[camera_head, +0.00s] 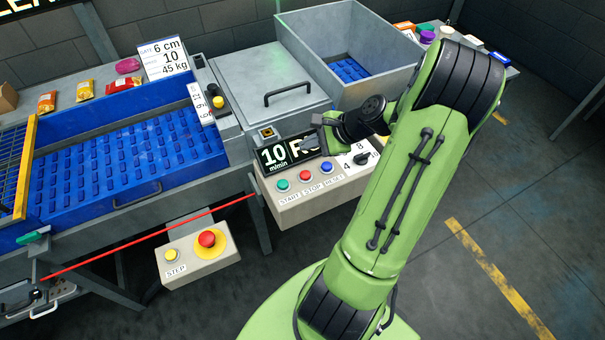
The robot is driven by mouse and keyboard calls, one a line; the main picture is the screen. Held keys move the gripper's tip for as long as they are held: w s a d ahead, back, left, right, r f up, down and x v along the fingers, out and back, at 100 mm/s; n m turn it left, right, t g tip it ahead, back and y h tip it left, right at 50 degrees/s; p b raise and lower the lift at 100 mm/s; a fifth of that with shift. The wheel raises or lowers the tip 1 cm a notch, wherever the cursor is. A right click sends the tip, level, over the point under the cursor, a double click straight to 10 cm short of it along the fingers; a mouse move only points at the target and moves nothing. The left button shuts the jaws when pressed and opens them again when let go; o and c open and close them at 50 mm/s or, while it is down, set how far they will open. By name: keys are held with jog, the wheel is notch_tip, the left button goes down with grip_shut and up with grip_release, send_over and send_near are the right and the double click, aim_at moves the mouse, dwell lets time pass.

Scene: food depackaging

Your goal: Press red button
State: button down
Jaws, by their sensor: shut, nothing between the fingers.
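A small red button (305,175) labelled STOP sits on the light grey control panel (290,212), between a green button (282,185) and a blue button (327,167). A larger red mushroom button (207,239) on a yellow disc sits on a separate box (203,270), beside a small yellow button (171,255) marked STEP. My gripper (318,139) is shut and empty, in front of the black display above the panel, apart from both red buttons in the picture. Its fingertips are small and partly hard to make out. My green arm covers part of the panel's right side.
The display (273,156) reads 10 m/min and is partly covered by my gripper. A rotary knob (361,158) stands right of the buttons. A blue conveyor (110,165) lies left, with a lidded metal box (270,75) behind. A red beam line (150,241) runs above the STEP box.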

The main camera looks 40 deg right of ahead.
jog(key=b, duration=0.8)
send_over(309, 176)
notch_tip(309, 176, down, 8)
jog(key=shift+w+f, duration=0.1)
jog(key=shift+w, duration=0.05)
jog(key=shift+f, duration=0.35)
dwell(1.0)
jog(key=shift+f, duration=0.35)
jog(key=shift+f+b, duration=0.5)
jog(key=shift+f, duration=0.05)
dwell(0.5)
jog(key=shift+r+p, duration=1)
jog(key=shift+p, duration=0.1)
